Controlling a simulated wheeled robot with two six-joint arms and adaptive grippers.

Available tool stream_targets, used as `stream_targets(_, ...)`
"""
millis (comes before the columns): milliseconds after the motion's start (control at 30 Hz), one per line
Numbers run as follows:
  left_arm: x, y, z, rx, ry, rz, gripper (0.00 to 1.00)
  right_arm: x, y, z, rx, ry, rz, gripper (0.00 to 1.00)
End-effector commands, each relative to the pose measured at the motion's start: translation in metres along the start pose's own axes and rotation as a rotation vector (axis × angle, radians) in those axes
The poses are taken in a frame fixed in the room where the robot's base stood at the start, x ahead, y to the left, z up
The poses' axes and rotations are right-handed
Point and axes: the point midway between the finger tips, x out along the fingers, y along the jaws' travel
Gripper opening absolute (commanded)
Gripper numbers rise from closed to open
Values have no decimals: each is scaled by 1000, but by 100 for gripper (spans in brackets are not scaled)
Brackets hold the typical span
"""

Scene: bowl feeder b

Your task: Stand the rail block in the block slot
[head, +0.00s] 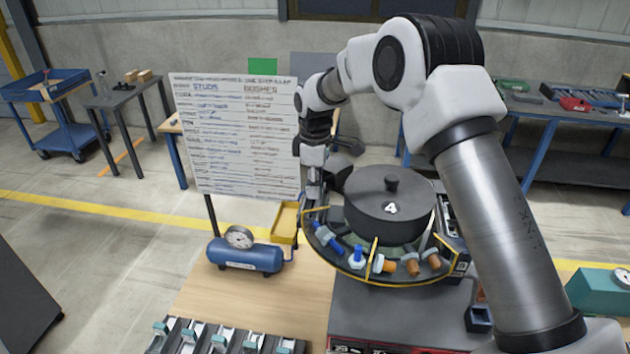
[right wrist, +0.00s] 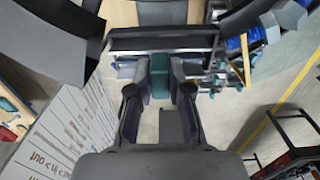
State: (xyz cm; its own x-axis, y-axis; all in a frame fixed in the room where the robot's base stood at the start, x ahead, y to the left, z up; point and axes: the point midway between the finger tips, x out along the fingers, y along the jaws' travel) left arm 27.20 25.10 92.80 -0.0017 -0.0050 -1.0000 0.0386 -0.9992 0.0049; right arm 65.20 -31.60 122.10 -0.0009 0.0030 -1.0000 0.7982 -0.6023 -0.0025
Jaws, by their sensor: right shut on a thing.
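My right gripper (head: 313,193) is lowered at the back left edge of the bowl feeder, left of its dark drum. In the right wrist view, its two fingers (right wrist: 160,82) are closed on a teal block (right wrist: 177,80), which I take to be the rail block. Its lower part is hard to make out. In the head view I cannot make out the block at the fingertips. I cannot pick out the block slot for certain in either view. My left gripper is in neither view.
The bowl feeder (head: 388,205) carries blue and orange bolts on its rim. A yellow bin (head: 285,223) and a blue air tank (head: 245,255) stand to its left. A row of clamp fixtures (head: 225,340) lies in front. A whiteboard (head: 240,135) stands behind. Bare wooden tabletop (head: 265,295) shows between.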

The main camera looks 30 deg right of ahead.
Motion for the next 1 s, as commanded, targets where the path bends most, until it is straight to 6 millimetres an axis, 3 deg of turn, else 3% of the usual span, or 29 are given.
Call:
stream_targets(233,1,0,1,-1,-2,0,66,4,0,0,0,0,0,0)
stream_targets(267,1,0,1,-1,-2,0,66,5,0,0,0,0,0,25)
stream_targets(300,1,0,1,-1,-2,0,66,4,0,0,0,0,0,39)
stream_targets(333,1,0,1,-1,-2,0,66,4,0,0,0,0,0,43)
stream_targets(733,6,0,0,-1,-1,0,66,-4,1,-1,0,3,3,43)
stream_targets(867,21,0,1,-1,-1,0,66,-28,1,-1,0,4,5,43)
stream_targets(1000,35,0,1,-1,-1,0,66,-66,1,-1,0,4,6,43)
